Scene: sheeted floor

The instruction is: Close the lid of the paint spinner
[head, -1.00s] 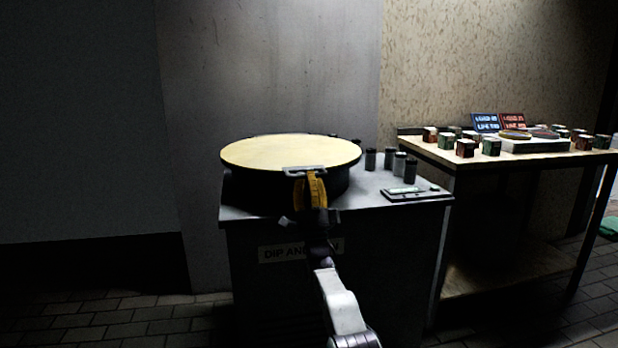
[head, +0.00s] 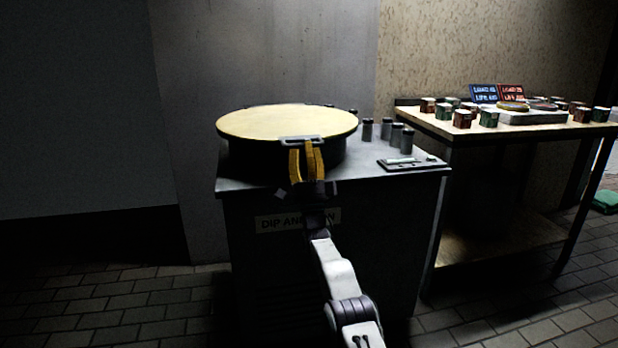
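The paint spinner is a dark round drum (head: 262,160) on a grey cabinet with a "DIP AND…" label. Its pale yellow lid (head: 285,122) lies flat across the top of the drum, with no gap visible along the front rim. A small grey handle (head: 289,140) sticks out at the lid's front edge. My gripper (head: 305,150), with yellow fingers, is at the front of the drum, just under the handle. The fingers are parted with a gap between them and hold nothing that I can see. I cannot tell whether the fingertips touch the handle.
Several dark canisters (head: 395,135) and a small panel (head: 412,163) sit on the cabinet top, right of the drum. A wooden table (head: 440,126) with several paint cans and two signs stands to the right. Brick-paved floor (head: 110,310) is clear at left.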

